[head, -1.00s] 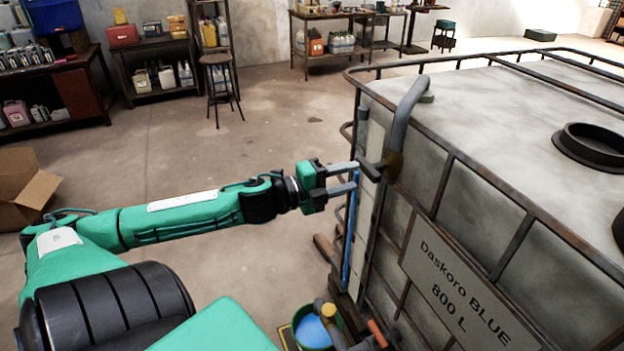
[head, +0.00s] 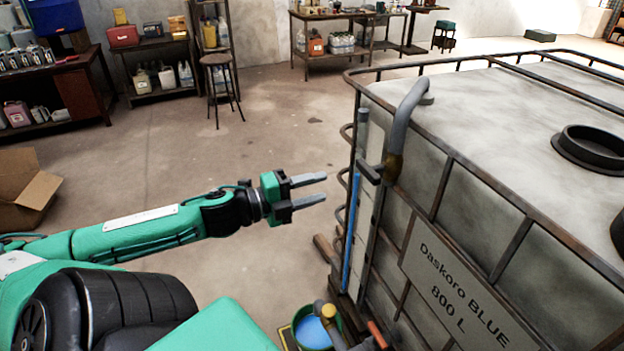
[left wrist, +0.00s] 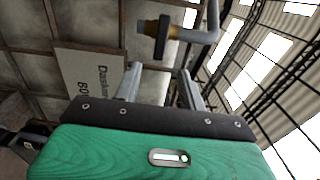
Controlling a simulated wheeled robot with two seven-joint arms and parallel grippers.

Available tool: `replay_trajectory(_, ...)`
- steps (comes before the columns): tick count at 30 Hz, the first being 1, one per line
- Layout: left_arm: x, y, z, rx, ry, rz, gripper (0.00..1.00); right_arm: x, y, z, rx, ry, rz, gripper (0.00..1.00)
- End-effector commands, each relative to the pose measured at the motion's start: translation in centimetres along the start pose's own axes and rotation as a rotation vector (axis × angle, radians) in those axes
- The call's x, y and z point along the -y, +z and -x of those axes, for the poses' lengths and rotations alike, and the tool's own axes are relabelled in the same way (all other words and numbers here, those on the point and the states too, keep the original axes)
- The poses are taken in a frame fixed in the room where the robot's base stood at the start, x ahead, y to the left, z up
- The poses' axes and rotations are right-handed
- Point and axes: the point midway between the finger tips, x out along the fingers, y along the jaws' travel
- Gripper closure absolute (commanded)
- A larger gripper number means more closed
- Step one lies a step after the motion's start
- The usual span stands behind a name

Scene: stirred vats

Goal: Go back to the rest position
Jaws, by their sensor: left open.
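My left gripper (head: 318,188) is open and empty in the head view, in the air to the left of the vat and apart from it. In the left wrist view its two fingers (left wrist: 160,85) are spread with nothing between them. The large vat (head: 480,115), labelled "Daskoro BLUE 800 L", stands at the right inside a metal cage. Its grey bent pipe (head: 408,112) has a dark handle (head: 369,172), which also shows in the left wrist view (left wrist: 152,27). A blue strip (head: 351,230) runs down the vat's corner. My right gripper is not in view.
A green bucket of blue liquid (head: 313,335) stands below the vat's corner near a yellow-capped pipe (head: 328,311). A cardboard box (head: 28,190) lies at the left. A stool (head: 220,85), shelves and tables stand at the back. The middle floor is clear.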

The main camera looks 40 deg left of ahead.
Motion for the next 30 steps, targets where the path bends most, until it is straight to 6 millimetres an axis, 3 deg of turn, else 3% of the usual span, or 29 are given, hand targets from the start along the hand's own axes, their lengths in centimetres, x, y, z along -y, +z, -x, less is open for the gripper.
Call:
replay_trajectory(19,0.0,0.0,0.1,0.0,0.0,-0.001,0.59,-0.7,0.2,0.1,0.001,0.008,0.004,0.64)
replay_trajectory(22,-0.8,0.9,0.3,0.024,0.007,0.015,0.59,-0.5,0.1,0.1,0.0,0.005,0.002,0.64)
replay_trajectory(26,-4.5,5.1,1.4,0.134,0.04,0.091,0.59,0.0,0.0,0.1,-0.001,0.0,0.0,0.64)
replay_trajectory(30,-12.3,11.1,4.3,0.323,0.104,0.239,0.59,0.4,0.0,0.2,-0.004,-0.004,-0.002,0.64)
